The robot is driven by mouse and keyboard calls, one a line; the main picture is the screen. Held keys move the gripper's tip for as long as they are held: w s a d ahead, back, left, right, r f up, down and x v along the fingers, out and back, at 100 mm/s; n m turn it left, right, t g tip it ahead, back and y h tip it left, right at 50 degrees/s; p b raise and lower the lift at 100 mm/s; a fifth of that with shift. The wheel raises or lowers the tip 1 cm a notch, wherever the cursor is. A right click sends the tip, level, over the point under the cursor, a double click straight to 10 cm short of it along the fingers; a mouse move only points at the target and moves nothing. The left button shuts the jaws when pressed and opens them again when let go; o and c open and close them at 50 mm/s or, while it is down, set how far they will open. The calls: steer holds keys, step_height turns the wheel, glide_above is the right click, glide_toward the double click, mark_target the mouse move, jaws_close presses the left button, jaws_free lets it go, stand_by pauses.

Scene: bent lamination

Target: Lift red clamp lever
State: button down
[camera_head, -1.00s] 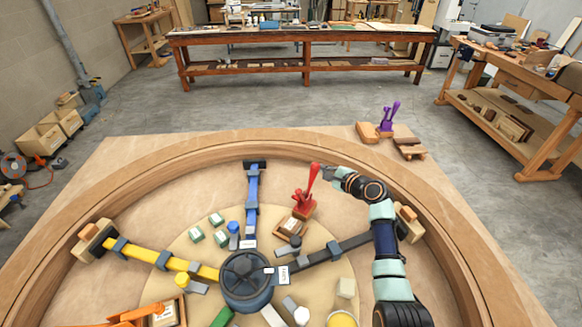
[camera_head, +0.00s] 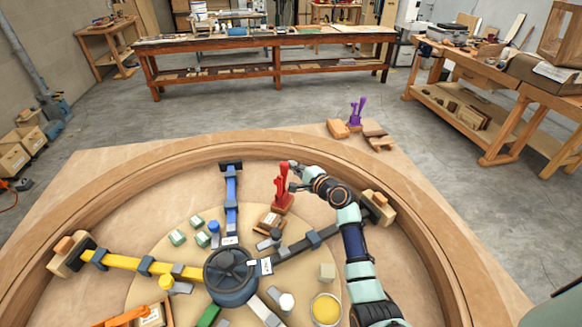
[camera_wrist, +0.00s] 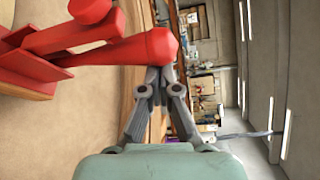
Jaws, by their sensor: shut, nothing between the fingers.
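The red clamp (camera_head: 281,192) stands on a wooden block inside the curved wooden form, in the upper middle of the head view. Its lever stands nearly upright, with a rounded tip. My gripper (camera_head: 293,165) is at the right side of the lever's upper end. In the wrist view the red lever (camera_wrist: 105,48) reaches across from the left, its rounded end close to the fingertips. There my gripper (camera_wrist: 156,76) is shut, with its fingers together and empty. Whether it touches the lever end is hard to tell.
A dark round hub (camera_head: 231,276) with blue, yellow and dark arms fills the form's centre. Small blocks and a yellow cup (camera_head: 326,310) lie around it. A purple clamp (camera_head: 356,112) stands outside the rim (camera_head: 260,143). Workbenches are far behind.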

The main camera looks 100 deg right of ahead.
steer(key=shift+w, duration=0.1)
steer(key=s+a, duration=0.6)
steer(key=s, duration=0.1)
steer(key=shift+a+b, duration=0.15)
steer(key=shift+b, duration=0.15)
steer(key=shift+s+r, duration=0.1)
steer(key=shift+r, duration=0.05)
stand_by(0.6)
